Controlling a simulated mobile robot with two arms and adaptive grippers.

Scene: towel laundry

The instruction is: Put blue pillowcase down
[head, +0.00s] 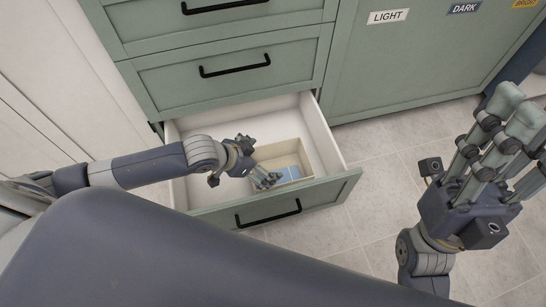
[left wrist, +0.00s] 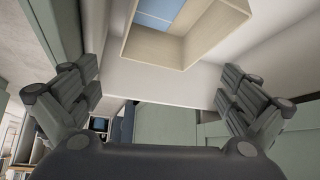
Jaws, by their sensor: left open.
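The blue pillowcase (head: 290,172) lies flat in a small pale wooden box (head: 296,150) inside the open bottom drawer (head: 325,152). In the left wrist view the blue cloth (left wrist: 156,14) shows at the top, inside the box (left wrist: 172,50). My left gripper (head: 266,180) is over the drawer at the left part of the box, and its fingers hide part of the cloth in the head view. In the left wrist view its fingers (left wrist: 158,92) are spread wide with nothing between them. My right gripper (head: 505,145) is raised at the right, fingers extended, with nothing visible in it.
A green cabinet (head: 225,85) with black handles stands behind, with a LIGHT label (head: 388,16) and a DARK label (head: 465,7) on the panel to the right. The drawer front (head: 275,207) juts out over the tiled floor (head: 385,185). The floor right of the drawer is clear.

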